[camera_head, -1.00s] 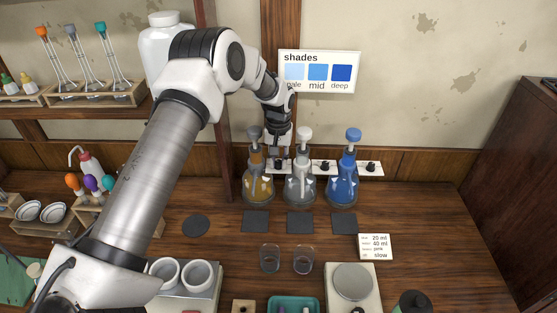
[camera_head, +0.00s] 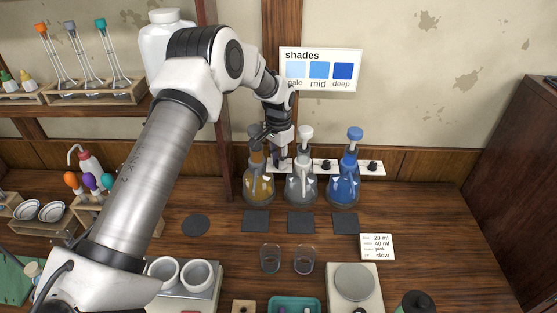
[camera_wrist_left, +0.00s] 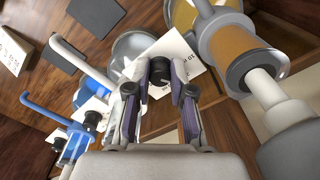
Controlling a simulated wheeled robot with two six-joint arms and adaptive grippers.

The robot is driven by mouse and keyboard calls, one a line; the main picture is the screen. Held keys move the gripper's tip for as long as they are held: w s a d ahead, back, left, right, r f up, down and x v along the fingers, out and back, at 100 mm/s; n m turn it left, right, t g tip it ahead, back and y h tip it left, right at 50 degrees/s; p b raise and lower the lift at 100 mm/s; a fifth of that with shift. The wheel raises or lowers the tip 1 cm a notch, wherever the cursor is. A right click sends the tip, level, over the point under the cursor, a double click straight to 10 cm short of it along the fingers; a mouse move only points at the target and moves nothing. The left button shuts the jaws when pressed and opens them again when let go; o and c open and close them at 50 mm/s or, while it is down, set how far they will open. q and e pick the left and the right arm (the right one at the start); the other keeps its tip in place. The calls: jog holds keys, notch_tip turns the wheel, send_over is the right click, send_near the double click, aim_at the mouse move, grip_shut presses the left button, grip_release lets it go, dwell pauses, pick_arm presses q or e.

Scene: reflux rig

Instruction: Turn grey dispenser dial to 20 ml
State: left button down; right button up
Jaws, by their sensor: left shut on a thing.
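The grey-topped dispenser (camera_head: 257,188) stands on an amber bottle at the left of the row of three; in the left wrist view its amber barrel (camera_wrist_left: 240,45) is at the upper right. Its black dial (camera_wrist_left: 159,82) sits on a white scale plate (camera_wrist_left: 186,55) with small print, partly readable as 10. My left gripper (camera_wrist_left: 160,78) is shut on this dial, with one finger on each side. In the head view the left gripper (camera_head: 279,160) reaches down between the grey-topped and white-topped dispensers and hides the dial. The dial's pointer setting cannot be read.
The white-topped dispenser (camera_head: 301,185) stands close on the right, then the blue dispenser (camera_head: 344,188); each has a black dial on a white plate. Dark square mats (camera_head: 300,222) lie in front. Two glass cups (camera_head: 270,259), a balance (camera_head: 353,283) and a note card (camera_head: 376,246) are nearer.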

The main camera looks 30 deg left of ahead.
pick_arm(q)
jog(key=shift+m, duration=0.7)
jog(key=c, duration=1.3)
grip_release()
jog(key=shift+o, duration=1.4)
jog(key=shift+w+f, duration=0.1)
jog(key=shift+w, duration=0.1)
notch_tip(320, 180, up, 12)
